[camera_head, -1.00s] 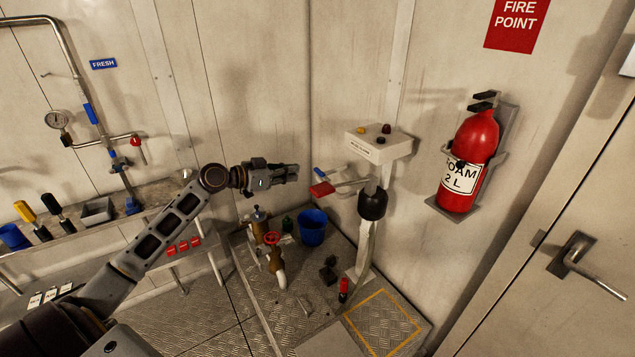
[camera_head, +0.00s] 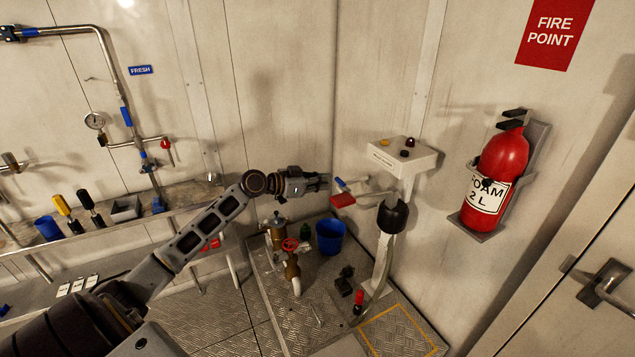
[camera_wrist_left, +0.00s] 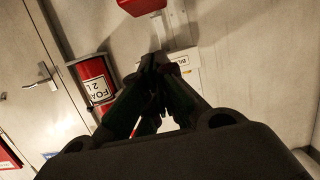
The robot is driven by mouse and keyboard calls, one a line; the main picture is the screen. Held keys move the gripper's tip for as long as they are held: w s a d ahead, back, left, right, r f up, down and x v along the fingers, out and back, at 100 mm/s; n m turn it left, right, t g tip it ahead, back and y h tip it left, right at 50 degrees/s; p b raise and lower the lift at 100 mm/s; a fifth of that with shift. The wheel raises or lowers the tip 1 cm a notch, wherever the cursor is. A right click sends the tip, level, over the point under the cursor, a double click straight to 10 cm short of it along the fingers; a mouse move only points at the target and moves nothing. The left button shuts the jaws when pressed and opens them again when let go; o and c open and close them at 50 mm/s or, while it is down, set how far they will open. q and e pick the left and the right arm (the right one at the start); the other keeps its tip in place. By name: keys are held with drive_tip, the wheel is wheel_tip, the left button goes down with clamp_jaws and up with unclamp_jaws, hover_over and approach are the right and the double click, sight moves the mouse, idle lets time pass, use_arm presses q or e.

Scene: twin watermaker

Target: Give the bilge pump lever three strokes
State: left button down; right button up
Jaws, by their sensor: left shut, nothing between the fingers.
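A grey post (camera_head: 382,262) with a black collar (camera_head: 392,216) stands in the corner under a white box (camera_head: 402,156). A rod with a red grip (camera_head: 343,200) reaches out from it to the left and looks like the pump lever. My left gripper (camera_head: 327,182) is shut and empty, just left of and above the red grip in the picture, with no clear contact. Its fingertips (camera_wrist_left: 155,62) meet in the wrist view. My right gripper is not in view.
Below are a blue bucket (camera_head: 330,238), brass pipework with a red wheel (camera_head: 290,245) and a small red-topped item (camera_head: 359,298). A fire extinguisher (camera_head: 495,185) hangs at right; a shelf (camera_head: 110,228) runs along the left.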

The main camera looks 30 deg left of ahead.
sight(338, 200)
use_arm(q)
drive_tip(key=p+x, duration=0.1)
drive_tip(key=x, duration=0.3)
drive_tip(key=shift+w+d, duration=0.15)
drive_tip(key=shift+x, duration=0.8)
drive_tip(key=shift+w+d+f, duration=0.1)
drive_tip(key=shift+f, duration=0.75)
drive_tip(key=shift+f+p, duration=0.3)
drive_tip(key=shift+f, duration=1)
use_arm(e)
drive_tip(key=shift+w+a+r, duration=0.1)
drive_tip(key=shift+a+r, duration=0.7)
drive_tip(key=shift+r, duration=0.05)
